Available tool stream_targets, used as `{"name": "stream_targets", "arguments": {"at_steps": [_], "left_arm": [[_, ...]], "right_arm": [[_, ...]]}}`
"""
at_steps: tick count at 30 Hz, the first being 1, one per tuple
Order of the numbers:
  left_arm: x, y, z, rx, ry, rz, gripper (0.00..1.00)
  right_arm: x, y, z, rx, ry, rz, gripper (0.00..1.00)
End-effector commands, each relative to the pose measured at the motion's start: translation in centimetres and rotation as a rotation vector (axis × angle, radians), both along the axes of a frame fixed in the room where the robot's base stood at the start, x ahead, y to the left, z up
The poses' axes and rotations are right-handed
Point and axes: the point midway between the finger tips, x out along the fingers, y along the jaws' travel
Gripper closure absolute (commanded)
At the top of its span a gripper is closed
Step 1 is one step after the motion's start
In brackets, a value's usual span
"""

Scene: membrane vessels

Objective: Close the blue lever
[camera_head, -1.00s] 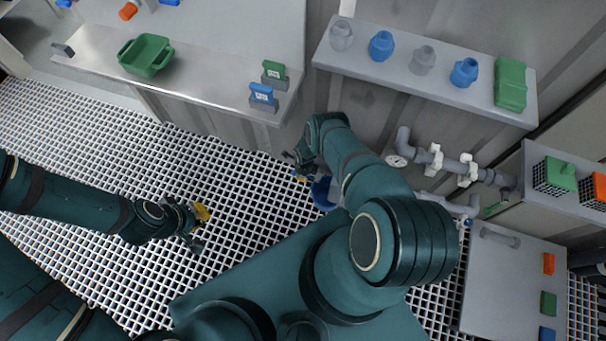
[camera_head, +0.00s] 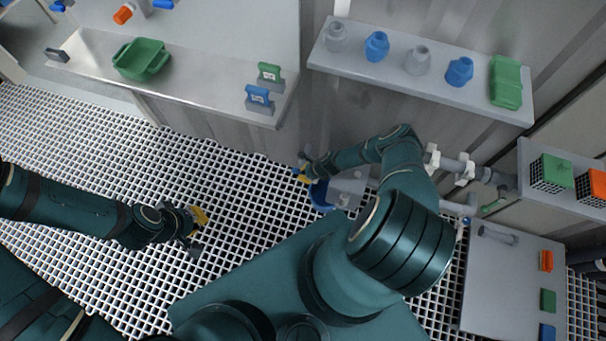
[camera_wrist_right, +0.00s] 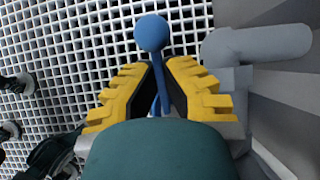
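The blue lever (camera_wrist_right: 151,33) shows in the right wrist view as a round blue knob on a thin blue stem. The stem runs down between the two yellow-padded fingers of my right gripper (camera_wrist_right: 160,78). The fingers are close on both sides of it; whether they press on it is unclear. In the head view my right gripper (camera_head: 303,173) is low over the grated floor, beside a round blue object (camera_head: 320,196); the lever is not clearly seen there. My left gripper (camera_head: 192,228), with a yellow pad, is over the grating at left, away from the lever; its opening is unclear.
A grey pipe (camera_wrist_right: 255,45) stands close to the right of the lever. Grey pipes with white fittings (camera_head: 448,165) run along the wall. A shelf (camera_head: 340,66) with vessels and a metal bench (camera_head: 200,78) stand behind.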

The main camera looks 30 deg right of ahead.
Motion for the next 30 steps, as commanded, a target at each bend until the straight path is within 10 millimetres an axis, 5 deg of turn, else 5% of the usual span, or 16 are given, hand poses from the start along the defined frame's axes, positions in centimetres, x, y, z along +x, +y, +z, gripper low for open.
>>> {"name": "stream_targets", "arguments": {"at_steps": [21, 23, 30], "left_arm": [[0.0, 0.0, -0.01, 0.0, 0.0, 0.0, 1.0], [0.0, 0.0, -0.01, 0.0, 0.0, 0.0, 1.0], [0.0, 0.0, 0.0, 0.0, 0.0, 0.0, 1.0]], "right_arm": [[-0.2, -0.28, 0.21, 0.035, -0.045, 0.0, 1.0], [-0.2, -0.28, 0.21, 0.035, -0.045, 0.0, 0.79], [-0.21, -0.22, 0.23, 0.037, -0.044, 0.001, 0.78]]}}
